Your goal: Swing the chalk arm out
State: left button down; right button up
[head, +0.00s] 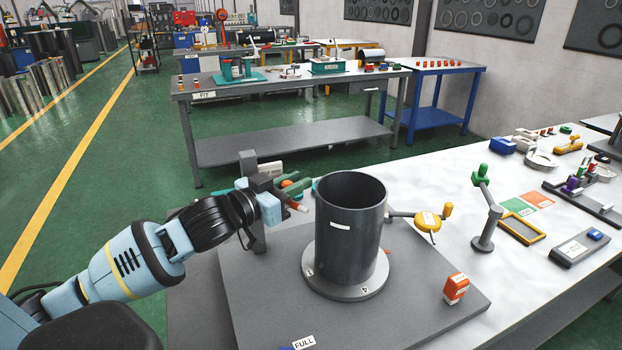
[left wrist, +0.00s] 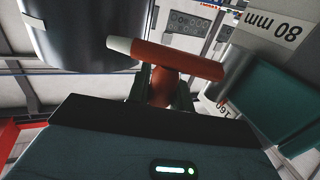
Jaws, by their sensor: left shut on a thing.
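The large dark open cylinder (head: 350,235) stands upright on its round flange (head: 347,287) on a grey plate. Just left of it is the chalk arm, with a grey post (head: 256,232) and a red chalk holder (head: 297,206). In the left wrist view the holder (left wrist: 180,60) is an orange-red bar with a pale tip (left wrist: 119,45) pointing toward the cylinder (left wrist: 85,30). My left gripper (head: 284,196) is shut on the knob (left wrist: 160,85) under the holder; the fingers are partly hidden. My right gripper is not in view.
A yellow-knobbed arm (head: 428,220) stands right of the cylinder. A red block (head: 456,289) sits on the grey plate (head: 420,320). A green-tipped post (head: 486,215) and a yellow tray (head: 521,229) are farther right.

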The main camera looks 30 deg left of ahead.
pick_arm(q)
jog(key=shift+s+d+m+h, duration=0.1)
jog(key=shift+s+m+h, duration=0.15)
jog(key=shift+m+h, duration=0.5)
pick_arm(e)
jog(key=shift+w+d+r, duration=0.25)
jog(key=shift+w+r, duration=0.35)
pick_arm(q)
jog(key=c, duration=1.3)
grip_release()
jog(key=shift+o, duration=0.2)
jog(key=shift+s, duration=0.1)
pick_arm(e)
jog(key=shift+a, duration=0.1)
pick_arm(q)
jog(key=p+v, duration=0.1)
jog(key=v, duration=0.6)
jog(key=shift+s+a, duration=0.25)
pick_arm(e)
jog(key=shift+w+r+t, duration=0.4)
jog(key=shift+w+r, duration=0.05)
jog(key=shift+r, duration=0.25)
pick_arm(q)
jog(key=shift+r, duration=0.1)
